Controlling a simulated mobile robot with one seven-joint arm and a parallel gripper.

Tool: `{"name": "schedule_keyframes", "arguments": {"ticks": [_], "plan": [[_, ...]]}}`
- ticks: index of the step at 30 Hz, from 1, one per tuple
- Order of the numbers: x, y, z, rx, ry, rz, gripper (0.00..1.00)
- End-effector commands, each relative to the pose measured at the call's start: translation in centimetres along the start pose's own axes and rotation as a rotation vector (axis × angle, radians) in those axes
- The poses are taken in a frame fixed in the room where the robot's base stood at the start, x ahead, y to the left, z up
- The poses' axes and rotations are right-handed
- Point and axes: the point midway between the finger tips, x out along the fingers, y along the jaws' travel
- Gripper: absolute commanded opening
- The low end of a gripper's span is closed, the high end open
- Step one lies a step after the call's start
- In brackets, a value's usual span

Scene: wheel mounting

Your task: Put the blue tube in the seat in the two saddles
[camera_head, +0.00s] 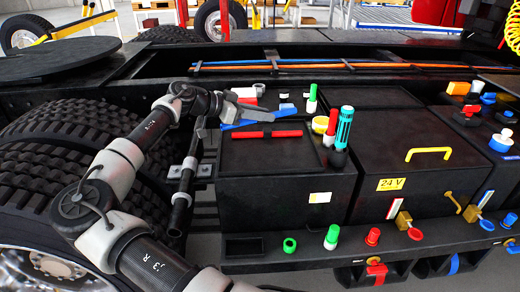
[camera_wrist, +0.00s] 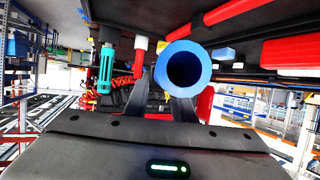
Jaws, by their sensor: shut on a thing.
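A blue tube (camera_wrist: 183,68) shows end-on in the wrist view, with its dark open bore facing the camera. My gripper (camera_wrist: 165,98) is shut on it, with the dark fingers just below the tube's near end. In the head view, my gripper (camera_head: 228,106) is over the left part of the black box top. The blue tube (camera_head: 262,122) there slants up to the right, just behind a red bar. I cannot tell whether it touches anything below. I cannot clearly make out the two saddles or the seat in either view.
A red bar (camera_head: 267,134) lies on the black box (camera_head: 270,157). A teal-handled screwdriver (camera_head: 343,128) stands upright to the right, beside a yellow ring (camera_head: 320,125) and a green-and-white piece (camera_head: 311,100). A large tyre (camera_head: 40,150) is at the left.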

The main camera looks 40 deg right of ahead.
Motion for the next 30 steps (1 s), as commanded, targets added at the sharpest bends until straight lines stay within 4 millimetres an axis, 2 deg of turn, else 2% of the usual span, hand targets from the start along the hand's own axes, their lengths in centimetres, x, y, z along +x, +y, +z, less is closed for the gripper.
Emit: {"name": "schedule_keyframes", "arguments": {"ticks": [12,17,24,30], "plan": [[2.5,-0.4,6.1,-0.005,0.002,-0.014,0.0],[3.0,-0.4,7.2,-0.005,0.001,-0.014,0.0],[4.1,-0.4,9.9,-0.006,0.002,-0.014,0.0],[4.1,-0.4,10.0,-0.004,0.0,-0.015,0.0]]}}
